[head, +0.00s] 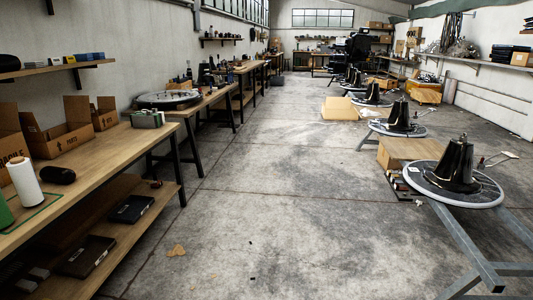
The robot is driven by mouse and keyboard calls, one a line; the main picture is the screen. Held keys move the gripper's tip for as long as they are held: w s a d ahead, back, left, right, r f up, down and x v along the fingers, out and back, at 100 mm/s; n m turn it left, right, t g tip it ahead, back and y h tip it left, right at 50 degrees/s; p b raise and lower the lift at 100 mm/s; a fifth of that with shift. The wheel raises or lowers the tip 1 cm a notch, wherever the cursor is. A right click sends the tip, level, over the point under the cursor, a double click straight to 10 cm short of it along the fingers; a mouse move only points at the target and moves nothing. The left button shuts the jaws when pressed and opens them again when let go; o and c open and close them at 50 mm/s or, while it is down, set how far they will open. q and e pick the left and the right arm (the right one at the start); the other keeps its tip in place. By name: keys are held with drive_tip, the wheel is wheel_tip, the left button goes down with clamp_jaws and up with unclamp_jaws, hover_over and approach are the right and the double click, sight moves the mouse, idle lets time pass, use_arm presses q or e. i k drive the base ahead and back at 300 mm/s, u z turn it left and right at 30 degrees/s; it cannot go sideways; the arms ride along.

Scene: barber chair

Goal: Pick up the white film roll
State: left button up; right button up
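The white film roll (25,182) stands upright on the wooden workbench (118,144) at the left edge of the head view. It is a tall white cylinder with a brownish core end at its top. It stands at the edge of a green mat (40,207), and its lower part is in plain sight. Neither of my grippers shows in the head view.
A black rounded object (58,175) lies just right of the roll. Open cardboard boxes (58,137) stand behind it, and a green-grey box (147,119) sits at the bench's far end. A shelf (56,67) hangs above.

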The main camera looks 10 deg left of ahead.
sight(21, 170)
drive_tip(key=u, duration=0.55)
drive_tip(key=i, duration=2.05)
drive_tip(key=u, duration=1.1)
